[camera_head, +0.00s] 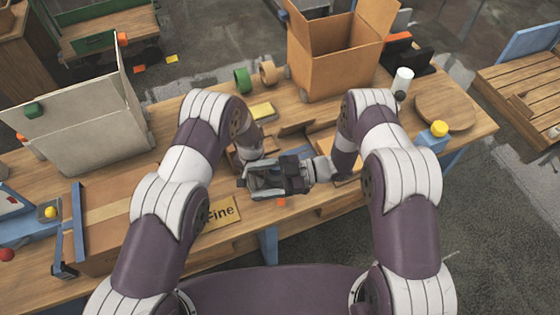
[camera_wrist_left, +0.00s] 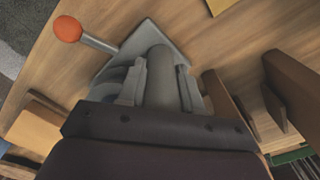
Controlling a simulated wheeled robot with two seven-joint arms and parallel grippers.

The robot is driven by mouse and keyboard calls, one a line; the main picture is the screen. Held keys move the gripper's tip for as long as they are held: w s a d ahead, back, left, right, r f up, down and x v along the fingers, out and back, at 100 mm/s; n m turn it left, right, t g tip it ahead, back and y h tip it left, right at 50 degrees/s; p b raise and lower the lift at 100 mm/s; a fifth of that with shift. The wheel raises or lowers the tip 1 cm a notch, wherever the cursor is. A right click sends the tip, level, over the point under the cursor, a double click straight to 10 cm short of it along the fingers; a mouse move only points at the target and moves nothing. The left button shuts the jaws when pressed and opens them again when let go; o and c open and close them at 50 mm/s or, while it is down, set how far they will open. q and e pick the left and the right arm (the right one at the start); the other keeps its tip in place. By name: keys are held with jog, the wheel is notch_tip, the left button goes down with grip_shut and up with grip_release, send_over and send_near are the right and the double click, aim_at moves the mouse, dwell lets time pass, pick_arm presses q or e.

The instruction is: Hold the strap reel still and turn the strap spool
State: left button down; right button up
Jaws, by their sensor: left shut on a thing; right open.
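The strap reel (camera_wrist_left: 177,37) is a grey metal piece with a pointed flat plate, low over the tabletop. My left gripper (camera_wrist_left: 160,86) is shut on its thick grey cylinder, a finger on either side. A crank arm with an orange knob (camera_wrist_left: 67,29) sticks out beside it; the knob also shows in the head view (camera_head: 281,202). Grey rounded parts, perhaps the strap spool (camera_wrist_left: 113,80), are partly hidden beside the left finger. My right gripper (camera_head: 284,178) is open at the reel's right side in the head view; its fingertips are hard to separate from the reel.
The wooden bench (camera_head: 375,193) holds a tall open cardboard box (camera_head: 335,68) behind and a pale open box (camera_head: 90,140) at left. Low wooden dividers (camera_head: 296,129) stand just behind the grippers.

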jog(key=w+d+f+n+g+h, duration=0.2)
jog(key=w+d+n+g+h, duration=0.2)
jog(key=w+d+n+h, duration=0.75)
jog(key=w+a+r+m+t+h, duration=0.2)
jog(key=w+a+m+h, duration=0.1)
jog(key=w+m, duration=0.15)
jog(key=x, duration=1.1)
jog(key=shift+w+a+f, duration=0.1)
jog(key=shift+w+a, duration=0.05)
jog(key=shift+w, duration=0.15)
jog(key=shift+s+f, duration=0.1)
jog(key=shift+f, duration=0.2)
jog(key=shift+c, duration=0.3)
jog(key=c, duration=1)
